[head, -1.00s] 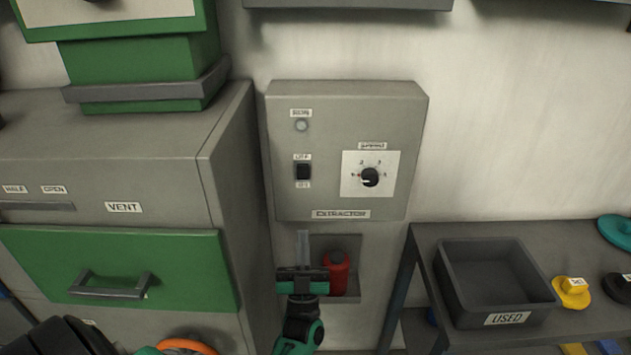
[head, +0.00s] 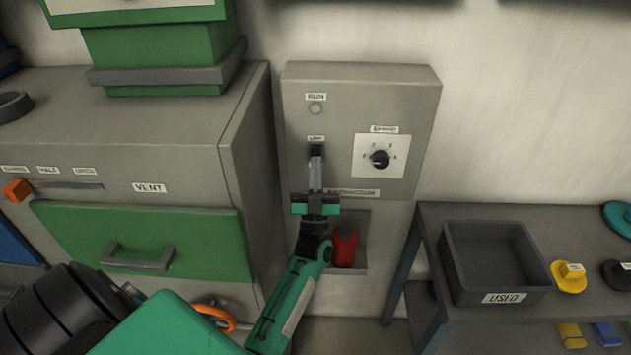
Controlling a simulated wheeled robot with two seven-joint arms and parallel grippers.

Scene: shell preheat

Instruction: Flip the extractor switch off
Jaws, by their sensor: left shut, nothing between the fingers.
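The grey extractor box (head: 361,125) hangs on the wall at the picture's middle. Its black switch (head: 316,150) is at the left of the box, under a small label. My left gripper (head: 316,162) is shut and empty, with its fingertips at the switch's lower part. A round lamp (head: 316,109) above the switch looks unlit. A black speed knob (head: 380,159) sits on a white plate to the right. My right gripper is not in view.
A red bottle-like object (head: 345,246) stands in a wall recess below the box, close to my left wrist. A grey cabinet with a green drawer (head: 190,240) is at left. A shelf at right holds a dark bin labelled USED (head: 495,295) and a yellow piece (head: 568,278).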

